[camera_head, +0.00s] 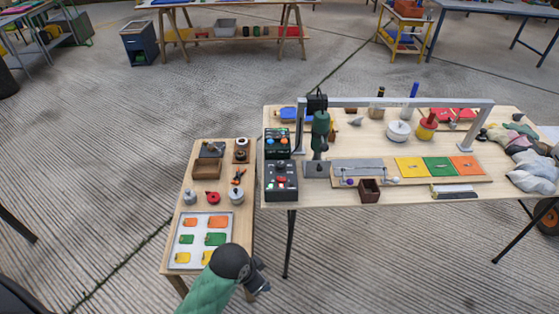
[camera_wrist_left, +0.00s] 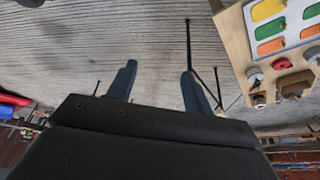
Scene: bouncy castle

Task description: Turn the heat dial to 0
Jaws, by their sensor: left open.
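Two dark control boxes sit at the left end of the large table. The nearer box (camera_head: 281,181) has a red knob or button and small round controls on its face. The farther box (camera_head: 277,142) has coloured round controls. The picture is too small to read any marks or tell which control is the heat dial. My left gripper (camera_head: 260,277) is low in front, by the right front corner of the small side table and away from both boxes. In the left wrist view its two fingers (camera_wrist_left: 160,85) are apart with nothing between them. My right gripper is out of view.
The small side table (camera_head: 205,156) carries a tray (camera_head: 177,248) of coloured pieces and several small parts. A grey gantry frame (camera_head: 355,103) spans the large table (camera_head: 415,197), with a green and black tool (camera_head: 319,130) beside the boxes.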

